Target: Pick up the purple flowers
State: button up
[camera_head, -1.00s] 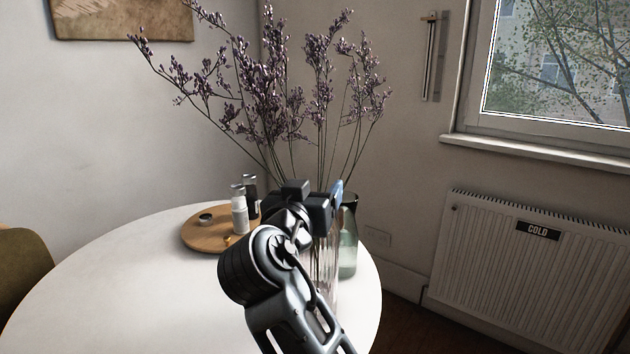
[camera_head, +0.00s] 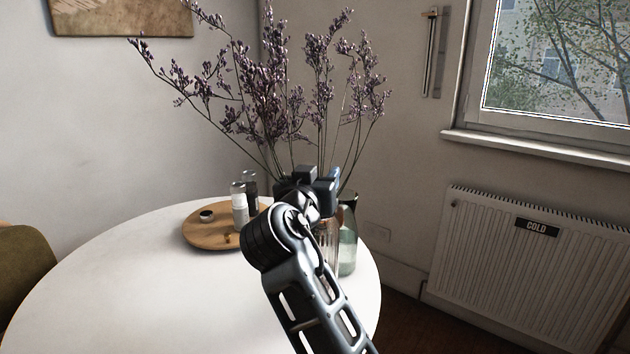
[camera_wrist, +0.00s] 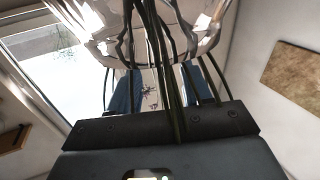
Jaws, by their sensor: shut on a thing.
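The purple flowers (camera_head: 265,100) rise in a tall, wide spray over the table, with thin dark stems running down behind my gripper. In the wrist view several green stems (camera_wrist: 168,75) pass between the two blue fingers of my gripper (camera_wrist: 160,90). My gripper is shut on the stems. In the head view only a bit of blue finger shows, and my wrist hides the grip. A clear ribbed glass vase (camera_head: 328,236) stands below, partly hidden by my arm. Its glass rim (camera_wrist: 205,42) shows in the wrist view near the fingers.
A greenish glass vessel (camera_head: 348,250) stands beside the clear vase near the right edge of the round white table (camera_head: 130,290). A wooden tray (camera_head: 205,236) with small shakers (camera_head: 239,208) is to the left. A radiator (camera_head: 520,265) and window sill (camera_head: 540,147) are at the right.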

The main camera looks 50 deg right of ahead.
jog(key=c, duration=0.5)
jog(key=shift+o, duration=0.2)
jog(key=shift+r, duration=0.15)
notch_tip(320, 180, up, 45)
jog(key=p, duration=1.5)
dwell(1.5)
jog(key=shift+w+f, duration=0.1)
jog(key=shift+f, duration=0.1)
dwell(1.0)
